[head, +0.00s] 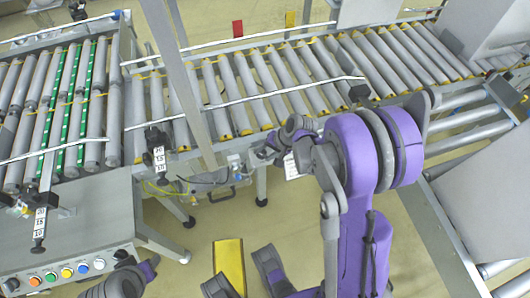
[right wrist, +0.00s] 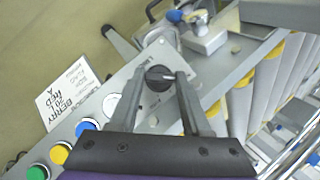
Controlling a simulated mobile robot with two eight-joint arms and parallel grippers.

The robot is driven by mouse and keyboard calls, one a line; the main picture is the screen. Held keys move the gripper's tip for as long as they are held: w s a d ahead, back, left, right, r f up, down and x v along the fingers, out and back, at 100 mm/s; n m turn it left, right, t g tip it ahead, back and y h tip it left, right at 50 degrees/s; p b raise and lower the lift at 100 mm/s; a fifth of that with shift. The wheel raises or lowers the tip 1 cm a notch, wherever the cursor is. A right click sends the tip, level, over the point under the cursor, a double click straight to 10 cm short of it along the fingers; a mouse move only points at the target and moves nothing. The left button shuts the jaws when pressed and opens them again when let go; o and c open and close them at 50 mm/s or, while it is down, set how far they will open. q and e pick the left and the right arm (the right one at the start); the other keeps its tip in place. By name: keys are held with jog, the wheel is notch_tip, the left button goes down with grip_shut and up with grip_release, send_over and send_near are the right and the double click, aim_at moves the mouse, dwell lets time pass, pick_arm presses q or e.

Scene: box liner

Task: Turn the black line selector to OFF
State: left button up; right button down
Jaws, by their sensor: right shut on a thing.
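The black selector knob (right wrist: 158,78) sits on a grey control panel (right wrist: 128,86) in the right wrist view. Its pale pointer mark lies roughly crosswise, toward the right finger. My right gripper (right wrist: 159,84) has its two fingers around the knob, one on each side, shut on it. In the head view my right gripper (head: 270,151) is by the near rail of the long conveyor, and it and my arm hide the knob and most of its panel. I cannot read any OFF marking. My left gripper's fingers are not discernible.
White (right wrist: 112,105), blue (right wrist: 86,126), yellow (right wrist: 60,152) and green (right wrist: 38,172) buttons line the panel beside the knob. A lettered white card (right wrist: 72,98) is at its edge. Conveyor rollers (right wrist: 243,105) lie right. Another button panel (head: 60,276) stands lower left in the head view.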

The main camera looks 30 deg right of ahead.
jog(key=m+b, duration=0.1)
jog(key=m+t+b, duration=0.1)
jog(key=m+t+y+b, duration=0.1)
jog(key=m, duration=0.1)
jog(key=shift+s+d+f, duration=0.15)
jog(key=shift+s+f, duration=0.05)
jog(key=shift+f, duration=0.05)
jog(key=shift+s+m+t+b, duration=0.1)
jog(key=shift+m+t+b, duration=1.1)
jog(key=shift+m, duration=0.7)
jog(key=shift+c, duration=1.8)
grip_release()
